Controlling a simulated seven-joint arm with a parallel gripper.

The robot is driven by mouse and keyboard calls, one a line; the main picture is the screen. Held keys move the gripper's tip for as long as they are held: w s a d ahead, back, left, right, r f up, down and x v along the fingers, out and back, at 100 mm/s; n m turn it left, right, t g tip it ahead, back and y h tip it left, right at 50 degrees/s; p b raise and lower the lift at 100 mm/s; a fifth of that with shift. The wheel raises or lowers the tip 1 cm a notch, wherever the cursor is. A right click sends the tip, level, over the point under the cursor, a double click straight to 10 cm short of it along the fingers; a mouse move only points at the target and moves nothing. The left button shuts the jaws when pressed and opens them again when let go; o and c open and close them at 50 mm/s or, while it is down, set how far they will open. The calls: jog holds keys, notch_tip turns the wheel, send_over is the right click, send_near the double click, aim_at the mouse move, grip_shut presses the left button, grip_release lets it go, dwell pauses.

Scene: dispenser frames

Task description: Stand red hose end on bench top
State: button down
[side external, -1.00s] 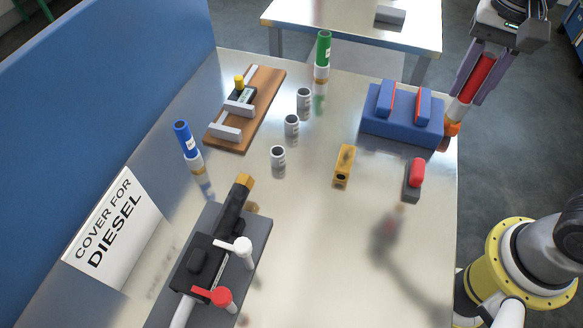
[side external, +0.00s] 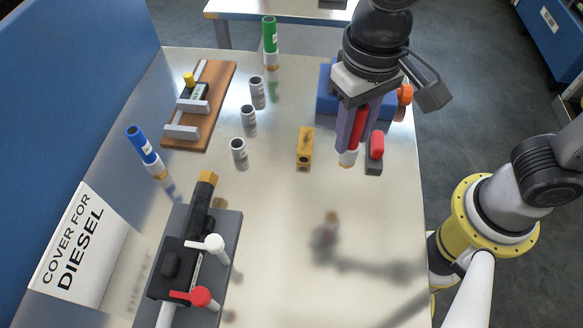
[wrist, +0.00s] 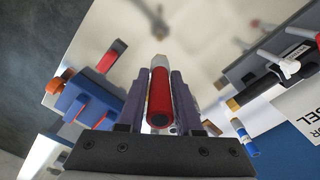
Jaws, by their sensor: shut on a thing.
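In the wrist view the red hose end (wrist: 159,95) lies between the two purple-grey fingers. It points downward and is held above the bench top (side external: 285,230), apart from it, with a blurred reflection below. The blue hose end (side external: 142,145) and the green hose end (side external: 270,35) stand upright on the bench at the left and the back.
Several grey cups (side external: 249,120) stand mid-bench beside a yellow block (side external: 305,147). A blue holder (side external: 325,100) is partly hidden behind my gripper; a red-topped block (side external: 375,150) is close by. A valve fixture (side external: 225,235) and a "COVER FOR DIESEL" sign (side external: 80,245) are at left. The front-centre bench is clear.

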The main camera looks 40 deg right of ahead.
jog(key=shift+w+a+f, duration=0.9)
jog(key=shift+f, duration=0.8)
jog(key=shift+w+a+f, duration=0.9)
jog(key=shift+w+f, duration=0.05)
jog(key=shift+f, duration=0.75)
jog(key=shift+w+a+f, duration=0.9)
jog(key=shift+f, duration=0.8)
jog(key=shift+f, duration=0.1)
jog(key=c, duration=0.6)
grip_release()
notch_tip(320, 180, up, 12)
jog(key=shift+d+r, duration=0.1)
jog(key=shift+r, duration=0.1)
